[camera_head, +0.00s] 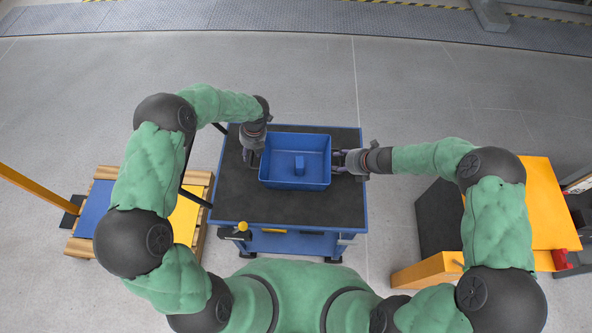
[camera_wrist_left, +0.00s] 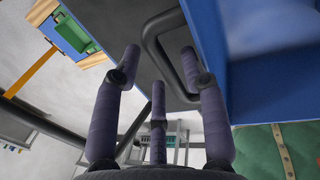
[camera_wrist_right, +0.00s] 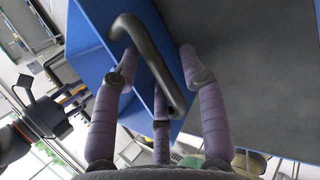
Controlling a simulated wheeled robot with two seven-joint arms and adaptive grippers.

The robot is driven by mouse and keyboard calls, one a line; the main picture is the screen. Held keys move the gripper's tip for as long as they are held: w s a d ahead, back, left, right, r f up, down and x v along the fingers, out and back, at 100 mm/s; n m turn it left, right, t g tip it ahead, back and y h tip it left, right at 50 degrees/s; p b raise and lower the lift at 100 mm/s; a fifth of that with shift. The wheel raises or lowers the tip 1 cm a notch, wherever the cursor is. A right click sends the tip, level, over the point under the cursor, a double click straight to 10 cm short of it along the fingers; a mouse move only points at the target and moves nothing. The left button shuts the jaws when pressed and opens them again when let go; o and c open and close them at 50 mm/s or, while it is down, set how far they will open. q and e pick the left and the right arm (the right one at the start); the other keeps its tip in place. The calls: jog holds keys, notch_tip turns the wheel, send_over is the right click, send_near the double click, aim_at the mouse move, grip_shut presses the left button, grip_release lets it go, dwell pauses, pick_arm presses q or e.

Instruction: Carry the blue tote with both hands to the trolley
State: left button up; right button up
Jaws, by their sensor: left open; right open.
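My left gripper (camera_head: 254,158) is open at the tote's left side. In the left wrist view its fingers (camera_wrist_left: 160,62) are beside the dark handle (camera_wrist_left: 158,38) on the blue wall (camera_wrist_left: 270,70). My right gripper (camera_head: 341,161) is open at the tote's right side. In the right wrist view its fingers (camera_wrist_right: 158,62) are spread around the dark handle (camera_wrist_right: 150,55), with the tote wall (camera_wrist_right: 90,35) beyond. Finger contact with the handles cannot be told.
A wooden pallet (camera_head: 85,247) with blue and yellow panels stands at the left. An orange-topped dark unit (camera_head: 545,200) stands at the right. A yellow knob (camera_head: 242,226) is at the trolley's front left corner. Grey floor (camera_head: 300,70) beyond the trolley is clear.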

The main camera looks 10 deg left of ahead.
jog(key=shift+d+r, duration=0.1)
pick_arm(q)
notch_tip(320, 180, up, 6)
jog(key=d, duration=0.1)
pick_arm(e)
jog(key=v, duration=1.2)
pick_arm(q)
jog(key=shift+d, duration=0.1)
